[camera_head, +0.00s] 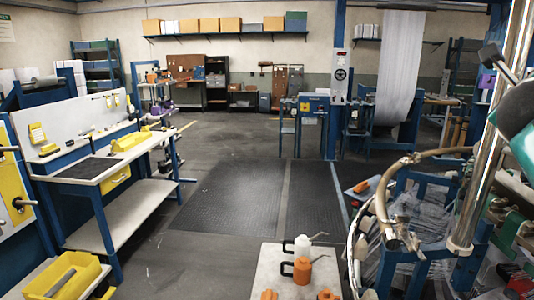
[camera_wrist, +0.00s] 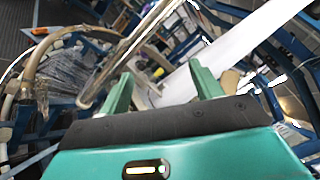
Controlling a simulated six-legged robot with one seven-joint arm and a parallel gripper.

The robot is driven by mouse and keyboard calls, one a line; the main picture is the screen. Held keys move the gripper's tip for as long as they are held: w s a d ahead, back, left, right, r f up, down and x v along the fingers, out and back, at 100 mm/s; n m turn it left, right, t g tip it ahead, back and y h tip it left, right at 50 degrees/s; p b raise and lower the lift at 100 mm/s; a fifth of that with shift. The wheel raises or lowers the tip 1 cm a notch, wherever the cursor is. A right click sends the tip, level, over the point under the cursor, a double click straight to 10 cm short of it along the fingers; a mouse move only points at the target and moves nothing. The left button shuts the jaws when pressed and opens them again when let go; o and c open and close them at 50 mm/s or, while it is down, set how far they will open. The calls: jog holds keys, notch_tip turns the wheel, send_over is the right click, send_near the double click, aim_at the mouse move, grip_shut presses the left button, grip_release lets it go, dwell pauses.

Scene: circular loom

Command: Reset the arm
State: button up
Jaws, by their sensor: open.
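My gripper (camera_wrist: 160,74) shows in the wrist view with its two green fingers spread apart. No object is held between them. A metal pole and a white sheet show beyond the fingers. In the head view, a green and dark part of my arm is at the right edge, close to an upright metal pole (camera_head: 490,125); whether they touch I cannot tell. My fingertips cannot be made out in the head view.
The blue loom frame (camera_head: 470,272) with a curved hose (camera_head: 381,195) fills the lower right. A small table (camera_head: 268,268) with orange and white cans stands at the bottom centre. A workbench (camera_head: 108,172) is at the left. Dark floor mats (camera_head: 235,195) lie clear in the middle.

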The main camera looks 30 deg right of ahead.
jog(key=w+a+f+n+t+y, duration=0.3)
jog(key=w+a+n+t+y, duration=0.25)
jog(key=w+a+n, duration=0.55)
jog(key=w+a+f+n+t+y, duration=0.35)
jog(key=w+a+n+t, duration=0.45)
jog(key=w, duration=0.5)
jog(key=w+a+f+n+g+y, duration=0.25)
jog(key=a+f+n+y, duration=0.25)
jog(key=a+f+n, duration=0.5)
jog(key=w+a+f+n+g+y, duration=0.1)
jog(key=a+f+n+g+y, duration=0.3)
jog(key=a+f, duration=0.75)
jog(key=s+a+f+n+g, duration=0.5)
jog(key=s+a+f, duration=0.3)
jog(key=f, duration=0.3)
jog(key=shift+s+n, duration=0.5)
jog(key=shift+n, duration=0.3)
